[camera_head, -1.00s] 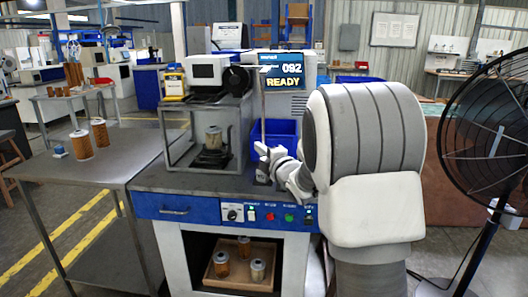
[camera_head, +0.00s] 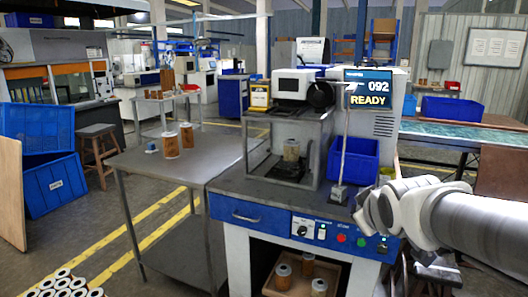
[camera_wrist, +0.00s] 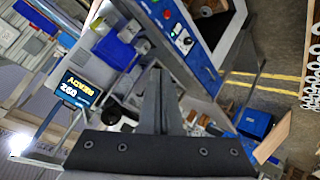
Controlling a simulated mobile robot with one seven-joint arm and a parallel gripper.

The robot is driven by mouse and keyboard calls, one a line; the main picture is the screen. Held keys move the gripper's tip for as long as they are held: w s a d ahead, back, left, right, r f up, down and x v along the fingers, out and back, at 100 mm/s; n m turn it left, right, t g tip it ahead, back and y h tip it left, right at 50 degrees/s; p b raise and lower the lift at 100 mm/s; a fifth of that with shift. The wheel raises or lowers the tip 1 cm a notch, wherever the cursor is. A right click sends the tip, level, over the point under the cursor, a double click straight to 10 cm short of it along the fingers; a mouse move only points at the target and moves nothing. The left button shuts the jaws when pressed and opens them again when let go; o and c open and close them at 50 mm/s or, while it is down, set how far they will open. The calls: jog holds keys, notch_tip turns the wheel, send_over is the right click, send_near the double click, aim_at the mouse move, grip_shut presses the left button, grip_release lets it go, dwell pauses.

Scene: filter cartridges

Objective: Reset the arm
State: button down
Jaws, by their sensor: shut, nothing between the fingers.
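My gripper (camera_wrist: 156,75) shows in the wrist view with its dark fingers together and nothing between them. In the head view my white and grey arm reaches in from the right edge, and its end is beside the right front of the blue-fronted test bench (camera_head: 262,213). The fingers cannot be made out there. A filter cartridge (camera_head: 291,150) stands inside the grey frame on the bench. Two brown cartridges stand on the side table (camera_head: 200,165).
A blue bin (camera_head: 353,160) and a thin upright stand (camera_head: 338,193) are on the bench near my arm. A wooden tray (camera_head: 272,292) with several cartridges sits in the bench's lower opening. Blue crates (camera_head: 52,185) stand at left. Floor left of the side table is mostly clear.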

jog(key=s+a+f+m+g+y, duration=0.1)
jog(key=s+a+f+m+g, duration=0.15)
jog(key=s, duration=0.65)
jog(key=s+a+f+m+g, duration=0.2)
jog(key=s+a+m, duration=0.1)
jog(key=s, duration=0.6)
notch_tip(320, 180, up, 19)
jog(key=p, duration=1.9)
jog(key=shift+s+y+p, duration=0.3)
jog(key=shift+s+p, duration=0.05)
jog(key=shift+p, duration=0.05)
jog(key=shift+d+g, duration=0.1)
jog(key=shift+g, duration=0.15)
